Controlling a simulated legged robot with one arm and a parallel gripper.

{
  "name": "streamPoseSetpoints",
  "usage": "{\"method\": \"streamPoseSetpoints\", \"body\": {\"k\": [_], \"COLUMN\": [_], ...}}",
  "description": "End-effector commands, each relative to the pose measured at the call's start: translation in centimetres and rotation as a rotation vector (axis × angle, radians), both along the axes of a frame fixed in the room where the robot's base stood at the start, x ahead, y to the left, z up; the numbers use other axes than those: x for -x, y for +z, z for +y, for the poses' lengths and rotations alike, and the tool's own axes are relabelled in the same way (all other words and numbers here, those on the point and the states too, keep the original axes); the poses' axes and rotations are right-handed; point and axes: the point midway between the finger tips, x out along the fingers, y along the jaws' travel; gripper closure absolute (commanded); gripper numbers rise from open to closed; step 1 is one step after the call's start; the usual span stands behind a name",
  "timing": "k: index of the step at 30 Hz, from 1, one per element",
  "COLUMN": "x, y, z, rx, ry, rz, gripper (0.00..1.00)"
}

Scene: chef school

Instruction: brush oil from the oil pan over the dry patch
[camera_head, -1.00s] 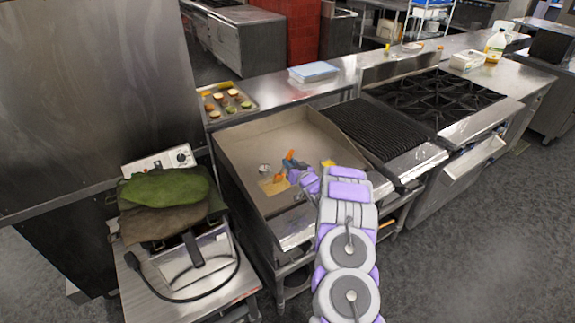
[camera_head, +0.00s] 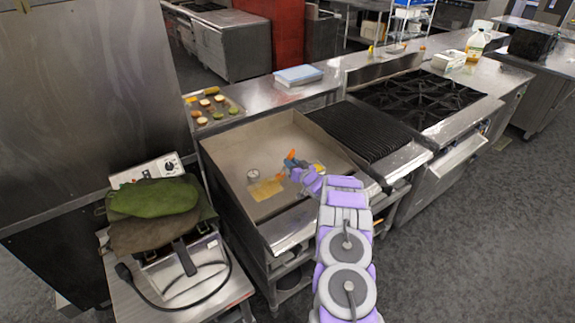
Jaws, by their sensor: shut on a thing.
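A flat tan patch (camera_head: 266,189), which looks like the dry patch, lies on the griddle's (camera_head: 232,153) metal plate. My gripper (camera_head: 294,172) is over the plate, to the right of the patch, and is shut on a small brush (camera_head: 290,158) with orange and blue parts. The brush's lower end is too small to make out. A yellow item (camera_head: 318,168) shows just right of my gripper, partly behind my arm. A small round metal item (camera_head: 253,174) sits up and left of the patch. I cannot tell which of these two is the oil pan.
A tray of food pieces (camera_head: 213,107) and a pale blue box (camera_head: 298,75) are on the counter behind. A ribbed grill (camera_head: 369,130) and a burner range (camera_head: 420,98) stand to the right. A green cloth (camera_head: 155,198) lies over an appliance at left. Grey floor is open at right.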

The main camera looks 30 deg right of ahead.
Motion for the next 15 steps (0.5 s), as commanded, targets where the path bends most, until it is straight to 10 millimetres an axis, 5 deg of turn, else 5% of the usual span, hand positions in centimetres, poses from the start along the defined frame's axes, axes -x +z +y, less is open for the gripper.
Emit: {"method": "streamPoseSetpoints", "body": {"k": [15], "x": [-1.4], "y": [-0.1], "z": [-0.4], "rx": [0.000], "ry": [0.002], "rz": [-0.001], "gripper": [1.00]}}
